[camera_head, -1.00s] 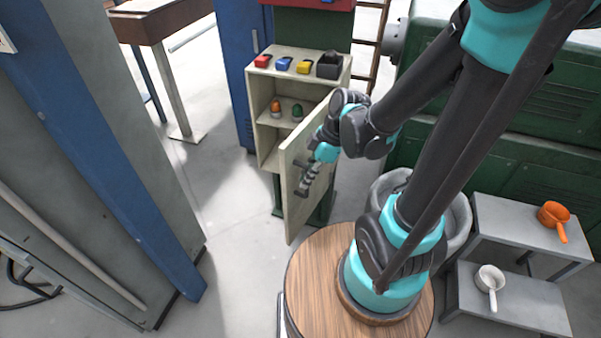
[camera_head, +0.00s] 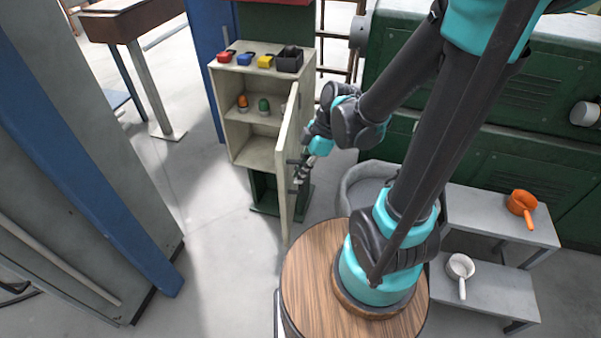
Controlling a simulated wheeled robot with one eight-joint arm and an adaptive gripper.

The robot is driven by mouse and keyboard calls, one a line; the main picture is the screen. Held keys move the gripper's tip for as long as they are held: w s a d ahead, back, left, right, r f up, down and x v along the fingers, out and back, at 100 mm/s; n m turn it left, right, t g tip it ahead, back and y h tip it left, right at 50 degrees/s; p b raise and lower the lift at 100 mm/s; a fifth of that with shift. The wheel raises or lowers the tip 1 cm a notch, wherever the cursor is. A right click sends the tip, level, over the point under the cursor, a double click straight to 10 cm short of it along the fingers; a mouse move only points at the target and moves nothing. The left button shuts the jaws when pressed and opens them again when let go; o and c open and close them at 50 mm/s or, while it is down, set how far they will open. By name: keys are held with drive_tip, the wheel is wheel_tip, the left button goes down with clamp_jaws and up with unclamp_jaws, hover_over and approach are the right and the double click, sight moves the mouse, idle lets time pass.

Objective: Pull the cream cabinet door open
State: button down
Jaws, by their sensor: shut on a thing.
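The cream cabinet (camera_head: 240,143) stands left of my arm. Its cream door (camera_head: 286,195) is swung wide open on the right side and shows nearly edge-on. My gripper (camera_head: 299,177) is at the right, outer face of the door and is shut on the door's handle, which is mostly hidden by the fingers. An orange item (camera_head: 242,101) and a green item (camera_head: 264,105) sit on the shelf inside. The lower compartment looks empty.
Red (camera_head: 225,57), blue (camera_head: 245,58) and yellow (camera_head: 265,61) items and a dark bin (camera_head: 289,60) are on the cabinet top. A grey stepped stand (camera_head: 490,240) holds an orange pan (camera_head: 522,205) and a white pan (camera_head: 460,270). Floor left of the door is clear.

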drive_tip(key=c, duration=1.6)
unclamp_jaws()
drive_tip(key=shift+o, duration=0.2)
drive_tip(key=v, duration=1.2)
